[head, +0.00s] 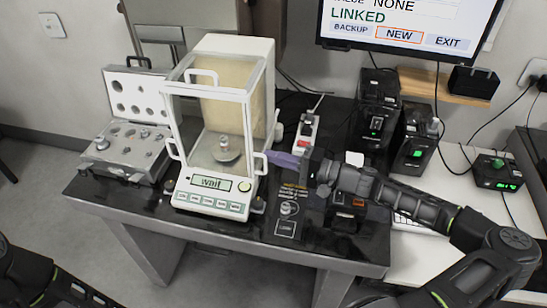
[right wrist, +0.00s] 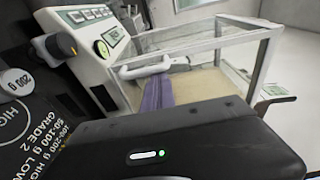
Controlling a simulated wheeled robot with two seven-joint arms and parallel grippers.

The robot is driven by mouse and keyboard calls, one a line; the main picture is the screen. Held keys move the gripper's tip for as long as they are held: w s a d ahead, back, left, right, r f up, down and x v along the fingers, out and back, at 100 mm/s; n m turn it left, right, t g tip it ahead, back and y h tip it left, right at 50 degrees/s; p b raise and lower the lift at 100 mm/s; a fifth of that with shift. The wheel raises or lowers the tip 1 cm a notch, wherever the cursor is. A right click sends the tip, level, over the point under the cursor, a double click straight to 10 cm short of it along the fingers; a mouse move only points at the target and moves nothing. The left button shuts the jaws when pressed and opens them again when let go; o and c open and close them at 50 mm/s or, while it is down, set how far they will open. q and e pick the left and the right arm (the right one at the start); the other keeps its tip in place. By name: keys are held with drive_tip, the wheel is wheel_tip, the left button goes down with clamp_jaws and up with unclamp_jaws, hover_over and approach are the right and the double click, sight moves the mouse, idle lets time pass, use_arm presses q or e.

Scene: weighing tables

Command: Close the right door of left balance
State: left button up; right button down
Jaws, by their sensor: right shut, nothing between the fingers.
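The left balance (head: 212,195) stands on the dark table with a glass draft shield, and its display reads "wait". A small metal weight (head: 223,142) sits on the pan inside. The right door's white handle (head: 262,163) is near the front of the shield's right side; it also shows in the right wrist view (right wrist: 143,71). I cannot tell whether a gap is left at the door's edge. My right gripper (head: 270,157) is shut and empty, its purple fingers beside that handle; contact is unclear. Only dark links of my left arm show; its gripper is out of frame.
An open weight case (head: 128,130) stands left of the balance. Behind it on the right is a power strip (head: 306,132). Black devices (head: 376,110) stand at the table's right, below a monitor (head: 410,28).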

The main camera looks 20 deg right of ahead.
drive_tip(key=shift+s+a+f, duration=0.2)
drive_tip(key=shift+a, duration=0.1)
drive_tip(key=b+v, duration=0.1)
drive_tip(key=v, duration=0.7)
drive_tip(key=shift+w+d+r+b, duration=0.2)
drive_tip(key=shift+d+b, duration=0.05)
drive_tip(key=shift+b, duration=0.1)
